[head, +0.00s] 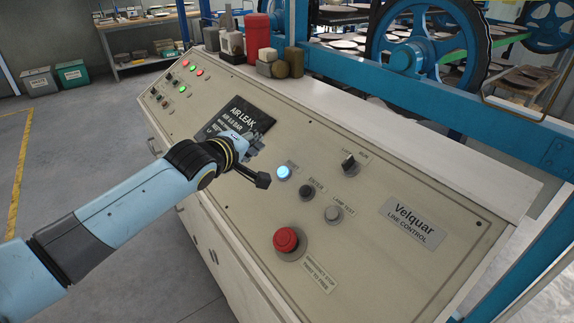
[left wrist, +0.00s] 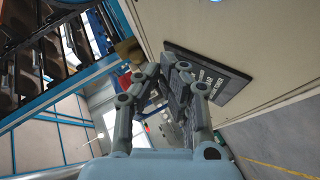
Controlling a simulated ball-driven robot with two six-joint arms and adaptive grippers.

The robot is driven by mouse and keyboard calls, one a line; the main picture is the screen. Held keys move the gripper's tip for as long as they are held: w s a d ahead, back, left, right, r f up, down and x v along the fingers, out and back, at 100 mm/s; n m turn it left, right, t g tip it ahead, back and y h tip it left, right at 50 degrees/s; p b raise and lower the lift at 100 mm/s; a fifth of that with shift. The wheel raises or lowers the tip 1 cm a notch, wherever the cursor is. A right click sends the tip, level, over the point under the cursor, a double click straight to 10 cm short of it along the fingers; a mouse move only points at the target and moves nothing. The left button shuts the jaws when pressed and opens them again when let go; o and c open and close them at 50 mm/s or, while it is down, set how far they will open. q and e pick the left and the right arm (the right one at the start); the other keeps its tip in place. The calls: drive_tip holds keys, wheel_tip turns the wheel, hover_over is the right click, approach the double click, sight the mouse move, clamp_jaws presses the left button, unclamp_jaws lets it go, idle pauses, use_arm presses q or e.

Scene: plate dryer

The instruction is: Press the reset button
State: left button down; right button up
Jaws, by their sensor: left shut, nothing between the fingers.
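The reset button (head: 283,172) is a blue-lit round button on the sloped control panel, with a small label just above it. My left gripper (head: 256,141) is over the panel in front of the dark display (head: 243,118), up and left of the button and apart from it. It covers part of the display text. In the left wrist view its fingers (left wrist: 172,72) are shut and empty, with the display (left wrist: 209,72) to their right. My right gripper is in neither view.
Close by on the panel are a black ENTER button (head: 306,192), a grey lamp test button (head: 333,214), a selector switch (head: 349,161) and a red emergency stop (head: 286,240). A red canister (head: 257,38) and small containers stand on the back ledge. Blue machinery (head: 400,95) rises behind.

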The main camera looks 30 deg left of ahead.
sight(283, 172)
use_arm(q)
drive_tip(key=shift+f, duration=0.1)
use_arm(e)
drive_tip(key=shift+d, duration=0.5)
use_arm(q)
drive_tip(key=w+f+b, duration=0.1)
drive_tip(key=f+b, duration=0.1)
drive_tip(key=w+d+f+b, duration=0.1)
drive_tip(key=f, duration=0.1)
drive_tip(key=w+f+b, duration=0.1)
drive_tip(key=f+b, duration=0.1)
drive_tip(key=shift+w+d+f+b, duration=0.15)
drive_tip(key=shift+d+f+b, duration=0.1)
drive_tip(key=shift+b, duration=0.05)
drive_tip(key=shift+w+d+f+b, duration=0.1)
drive_tip(key=shift+w+f+b, duration=0.15)
drive_tip(key=shift+f+b, duration=0.2)
drive_tip(key=shift+w, duration=0.1)
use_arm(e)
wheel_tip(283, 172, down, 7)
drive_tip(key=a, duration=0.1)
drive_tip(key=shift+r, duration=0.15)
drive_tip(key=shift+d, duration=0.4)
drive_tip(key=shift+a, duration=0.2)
use_arm(q)
drive_tip(key=shift+f, duration=0.15)
